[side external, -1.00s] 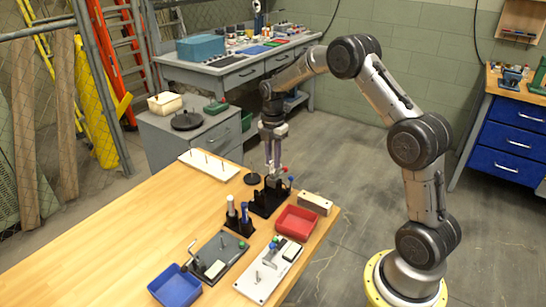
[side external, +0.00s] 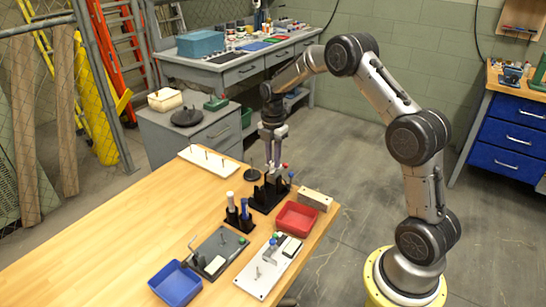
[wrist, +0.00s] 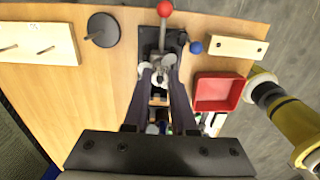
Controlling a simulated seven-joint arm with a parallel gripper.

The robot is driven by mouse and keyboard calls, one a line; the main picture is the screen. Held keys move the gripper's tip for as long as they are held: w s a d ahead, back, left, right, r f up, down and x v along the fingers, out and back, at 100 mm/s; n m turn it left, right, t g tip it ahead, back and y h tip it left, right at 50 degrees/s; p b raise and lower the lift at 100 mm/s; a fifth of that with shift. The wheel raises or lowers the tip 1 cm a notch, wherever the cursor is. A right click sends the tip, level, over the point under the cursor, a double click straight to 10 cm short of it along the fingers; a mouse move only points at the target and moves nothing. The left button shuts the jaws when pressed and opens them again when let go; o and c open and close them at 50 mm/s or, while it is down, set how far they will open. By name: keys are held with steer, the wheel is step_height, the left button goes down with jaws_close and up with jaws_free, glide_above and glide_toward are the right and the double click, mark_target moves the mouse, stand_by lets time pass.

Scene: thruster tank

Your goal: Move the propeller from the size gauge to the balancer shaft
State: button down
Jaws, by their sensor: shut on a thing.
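My gripper (wrist: 158,72) points down over the black stand (side external: 264,199) and is shut on a small pale grey thing (wrist: 160,79), probably the propeller. Its shape is mostly hidden between the fingers. In the wrist view the black stand (wrist: 150,36) has a grey lever with a red knob. I cannot tell whether the held thing touches the stand. A white board with several upright pegs (side external: 209,161) is at the back, perhaps the size gauge. A dark round base with an upright post (wrist: 103,30) stands left of the gripper, perhaps the balancer shaft; it also shows outside (side external: 252,174).
A red tray (side external: 297,217) and a pale block with holes (side external: 315,199) lie right of the stand. In front are a holder with blue and white handles (side external: 239,216), a grey plate (side external: 220,251), a white plate (side external: 268,272) and a blue tray (side external: 175,283).

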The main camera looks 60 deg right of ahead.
steer(key=shift+f, duration=0.2)
steer(key=c, duration=0.7)
jaws_free()
steer(key=shift+o, duration=0.2)
steer(key=shift+r, duration=0.1)
step_height(320, 180, up, 18)
stand_by(0.5)
